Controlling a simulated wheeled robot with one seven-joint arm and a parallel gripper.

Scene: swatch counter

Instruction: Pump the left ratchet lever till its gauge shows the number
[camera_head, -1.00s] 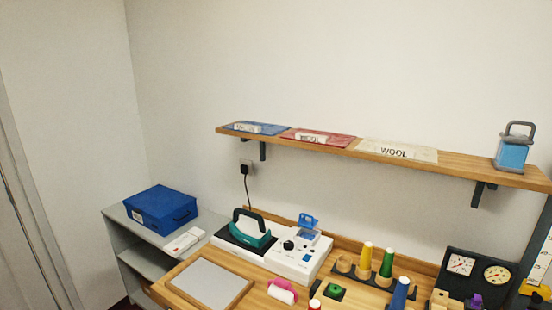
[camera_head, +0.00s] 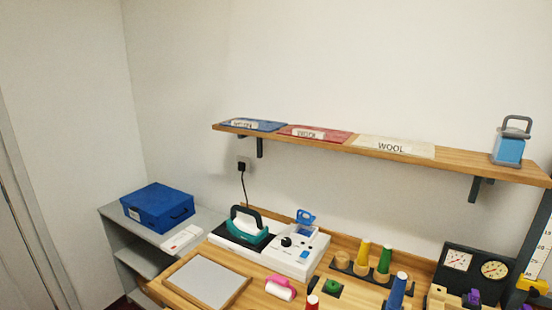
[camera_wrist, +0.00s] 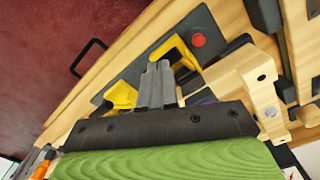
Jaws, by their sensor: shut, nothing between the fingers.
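The gauge panel (camera_head: 476,272) is a dark board at the right of the head view. It has a white left dial (camera_head: 457,260) and a cream right dial (camera_head: 494,270); their readings are too small to tell. Below it, wooden blocks (camera_head: 440,296) and a purple part (camera_head: 473,297) are cut off by the frame edge. I cannot tell which part is the left lever. In the wrist view my gripper (camera_wrist: 158,72) is shut and empty, over a dark plate with yellow parts (camera_wrist: 175,55) on both sides of the fingers. Contact cannot be told.
In the wrist view a wooden block (camera_wrist: 250,80) and a red button (camera_wrist: 197,40) are close to the fingers. In the head view, coloured cones (camera_head: 384,262), a white device (camera_head: 300,258) and a framed grey board (camera_head: 207,280) stand on the counter. A shelf (camera_head: 470,168) runs above.

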